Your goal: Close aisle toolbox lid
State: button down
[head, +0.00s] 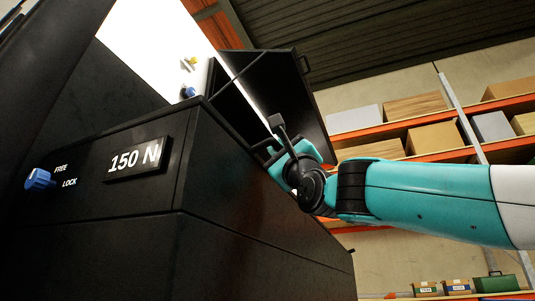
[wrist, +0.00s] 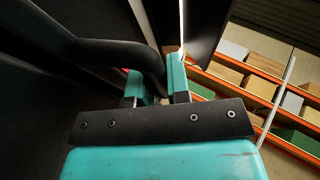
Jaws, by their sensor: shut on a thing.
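The black toolbox (head: 225,180) fills the left and middle of the head view. Its black lid (head: 285,85) stands open, tilted up beyond the box's rim, with a small handle (head: 304,63) at its edge. My teal gripper (head: 272,157) is at the box's upper right edge, below the lid. In the wrist view my gripper (wrist: 157,88) is shut on a curved black bar (wrist: 115,52), which runs between the fingers. I cannot tell whether this bar belongs to the lid or the box body. The fingers partly hide it.
A blue FREE/LOCK knob (head: 39,179) and a 150 N plate (head: 137,159) are on the near black face. Yellow (head: 190,62) and blue (head: 188,91) knobs sit on a white panel. Shelves with boxes (head: 432,138) stand behind at right.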

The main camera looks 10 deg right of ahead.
jog(key=shift+f, duration=0.5)
jog(key=shift+r, duration=0.25)
jog(key=c, duration=1.1)
grip_release()
jog(key=shift+a, duration=0.1)
jog(key=shift+s+f, duration=0.2)
jog(key=shift+f, duration=0.1)
jog(key=b+v, duration=1.5)
jog(key=v, duration=0.1)
jog(key=shift+f, duration=0.45)
